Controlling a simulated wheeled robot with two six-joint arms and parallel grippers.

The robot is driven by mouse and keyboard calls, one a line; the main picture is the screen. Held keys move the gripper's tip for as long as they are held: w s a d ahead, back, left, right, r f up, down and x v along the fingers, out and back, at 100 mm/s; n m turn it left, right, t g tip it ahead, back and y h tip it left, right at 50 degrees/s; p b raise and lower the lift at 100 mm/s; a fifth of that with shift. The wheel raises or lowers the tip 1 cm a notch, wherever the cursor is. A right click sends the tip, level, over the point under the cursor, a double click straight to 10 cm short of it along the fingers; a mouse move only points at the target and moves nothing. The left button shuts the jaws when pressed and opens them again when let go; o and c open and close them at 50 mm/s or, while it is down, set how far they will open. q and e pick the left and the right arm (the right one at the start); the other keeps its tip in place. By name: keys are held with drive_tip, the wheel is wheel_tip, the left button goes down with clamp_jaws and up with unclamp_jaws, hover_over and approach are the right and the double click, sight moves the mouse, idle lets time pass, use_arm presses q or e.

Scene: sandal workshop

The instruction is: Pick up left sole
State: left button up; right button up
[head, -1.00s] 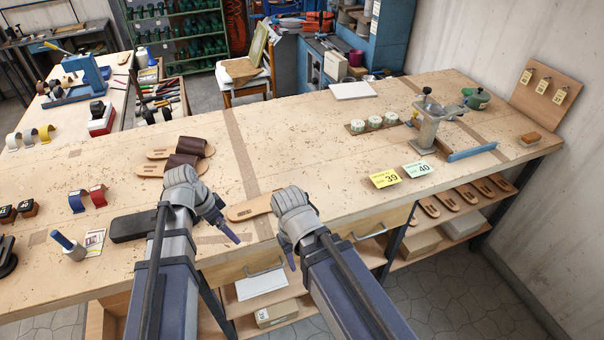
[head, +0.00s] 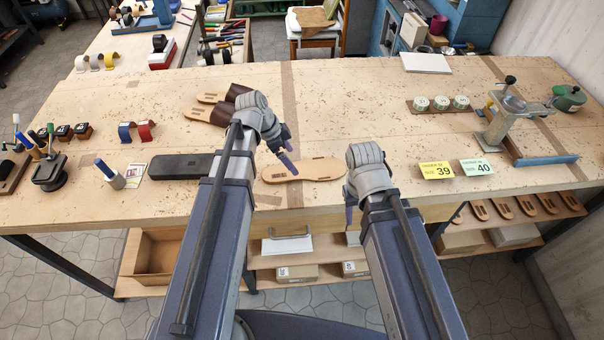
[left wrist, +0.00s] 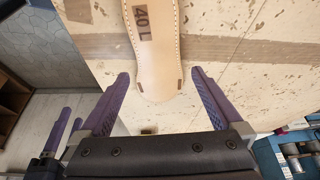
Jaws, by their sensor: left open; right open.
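A flat tan sole (head: 303,169) lies on the workbench near its front edge. In the left wrist view the sole (left wrist: 156,45) is marked "40 L", and one rounded end reaches between the fingers. My right gripper (head: 350,202) is open and empty at the sole's right end, over the bench's front edge.
Brown-strapped sandals (head: 218,105) lie behind my left gripper. A dark flat block (head: 183,166) is left of the sole. Size cards 39 (head: 436,170) and 40 (head: 477,167) and a metal press (head: 502,122) stand right. The bench middle is clear.

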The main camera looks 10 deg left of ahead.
use_arm(q)
drive_tip(key=b+x, duration=0.4)
drive_tip(key=x, duration=0.1)
drive_tip(key=shift+d, duration=0.2)
drive_tip(key=shift+f+b, duration=0.1)
drive_tip(key=shift+b, duration=0.3)
drive_tip(key=c, duration=1.1)
wheel_tip(320, 180, up, 10)
drive_tip(key=p, duration=1.1)
drive_tip(key=b, duration=0.8)
hover_over(300, 169)
drive_tip(key=f, duration=0.6)
drive_tip(key=shift+s+a+f, duration=0.25)
drive_tip(key=shift+a+f, duration=0.1)
drive_tip(key=shift+f, duration=0.05)
drive_tip(key=shift+r+p, duration=0.15)
drive_tip(key=shift+p, duration=0.15)
